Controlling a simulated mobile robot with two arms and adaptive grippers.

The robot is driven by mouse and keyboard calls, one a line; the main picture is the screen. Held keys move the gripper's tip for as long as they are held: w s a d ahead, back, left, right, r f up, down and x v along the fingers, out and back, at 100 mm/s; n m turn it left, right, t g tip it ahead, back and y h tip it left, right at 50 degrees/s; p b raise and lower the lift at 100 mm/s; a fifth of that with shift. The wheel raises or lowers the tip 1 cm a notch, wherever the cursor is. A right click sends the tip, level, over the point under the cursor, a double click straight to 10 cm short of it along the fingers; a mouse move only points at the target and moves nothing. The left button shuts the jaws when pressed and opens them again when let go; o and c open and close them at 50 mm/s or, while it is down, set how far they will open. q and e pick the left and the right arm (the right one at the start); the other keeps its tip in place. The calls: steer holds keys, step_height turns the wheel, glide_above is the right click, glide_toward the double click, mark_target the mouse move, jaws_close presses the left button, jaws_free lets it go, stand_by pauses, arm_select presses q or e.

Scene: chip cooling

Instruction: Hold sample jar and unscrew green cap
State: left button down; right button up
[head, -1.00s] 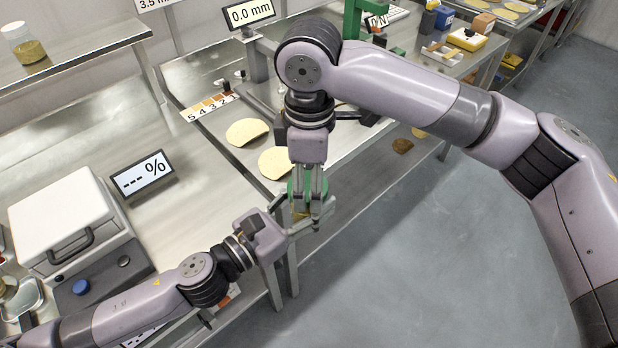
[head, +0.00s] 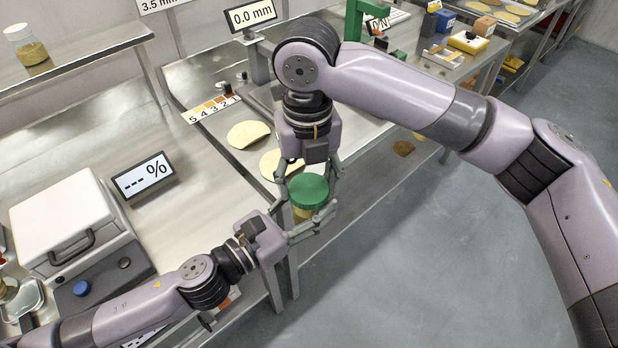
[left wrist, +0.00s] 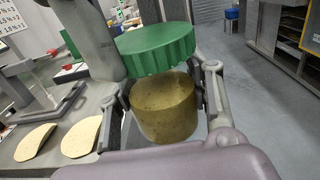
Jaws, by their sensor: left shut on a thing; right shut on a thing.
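The sample jar (head: 301,214), with yellowish-brown contents, is held over the bench's front edge. It also shows in the left wrist view (left wrist: 165,108). My left gripper (head: 308,222) is shut on the jar from the side, one finger on each side. The green cap (head: 308,191) is above the jar and looks tilted in the left wrist view (left wrist: 156,48). My right gripper (head: 311,180) is above and behind the cap, shut on it with fingers at its sides. I cannot tell whether the cap still touches the jar's rim.
Yellow chip discs (head: 249,134) lie on the bench behind my right gripper. A percent display (head: 144,177) and a white instrument (head: 62,222) stand to the left. Another jar (head: 27,45) stands on the shelf. Open floor (head: 430,240) is to the right.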

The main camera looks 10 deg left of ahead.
steer(key=shift+n, duration=0.4)
steer(key=shift+r, duration=0.15)
steer(key=shift+r, duration=0.95)
